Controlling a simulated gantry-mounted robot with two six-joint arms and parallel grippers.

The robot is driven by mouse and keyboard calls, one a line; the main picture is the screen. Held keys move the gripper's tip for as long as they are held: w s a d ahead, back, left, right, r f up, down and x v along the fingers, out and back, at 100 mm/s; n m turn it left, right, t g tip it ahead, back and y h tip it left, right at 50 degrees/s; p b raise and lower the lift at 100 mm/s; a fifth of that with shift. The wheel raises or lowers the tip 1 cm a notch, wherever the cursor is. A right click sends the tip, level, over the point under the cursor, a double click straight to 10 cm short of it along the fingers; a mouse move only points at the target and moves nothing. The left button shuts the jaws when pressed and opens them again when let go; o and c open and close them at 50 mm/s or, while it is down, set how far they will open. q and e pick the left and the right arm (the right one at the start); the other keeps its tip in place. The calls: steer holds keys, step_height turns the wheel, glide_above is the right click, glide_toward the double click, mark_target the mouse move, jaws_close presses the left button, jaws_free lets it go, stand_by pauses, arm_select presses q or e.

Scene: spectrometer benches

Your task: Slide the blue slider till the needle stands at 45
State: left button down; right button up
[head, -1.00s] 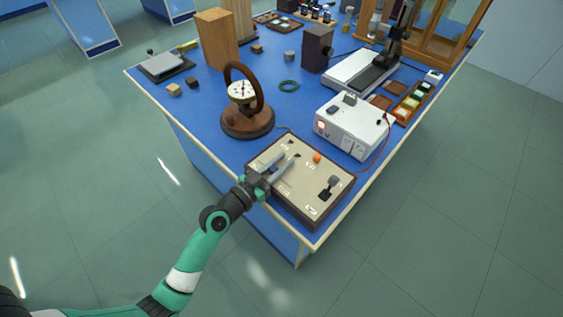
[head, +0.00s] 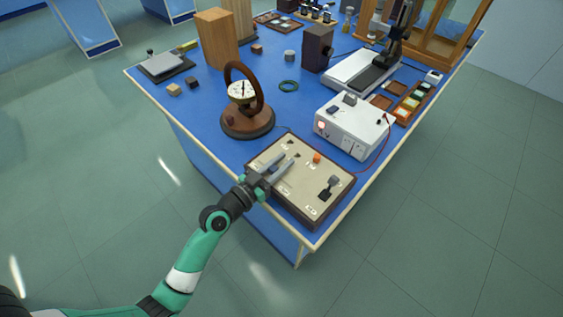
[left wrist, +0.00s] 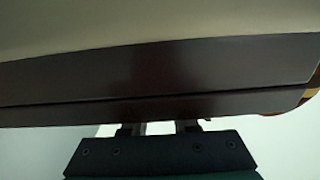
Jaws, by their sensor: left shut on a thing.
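The control box (head: 312,206) has a cream top and dark brown sides and sits at the table's near corner. My left gripper (head: 281,169) reaches over its left edge, its fingers low over the top and shut on the blue slider, which the fingers mostly hide. The round dial (head: 241,92) with the needle stands inside a brown ring on a round wooden base (head: 247,122); its numbers are too small to read. In the left wrist view the box's dark side (left wrist: 160,75) fills the middle, and the fingertips are hidden. My right gripper is not in view.
An orange knob (head: 317,158) and a black lever (head: 327,191) stand on the box top, right of the fingers. A white instrument (head: 352,128) with a red cable stands behind the box.

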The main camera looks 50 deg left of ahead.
arm_select(q)
steer(key=shift+d, duration=0.1)
steer(key=c, duration=0.7)
jaws_free()
steer(key=shift+s, duration=0.1)
steer(key=s, duration=0.3)
steer(key=s+d+b, duration=0.1)
steer(key=s, duration=0.7)
steer(key=shift+s+d, duration=0.2)
steer(key=shift+d, duration=0.05)
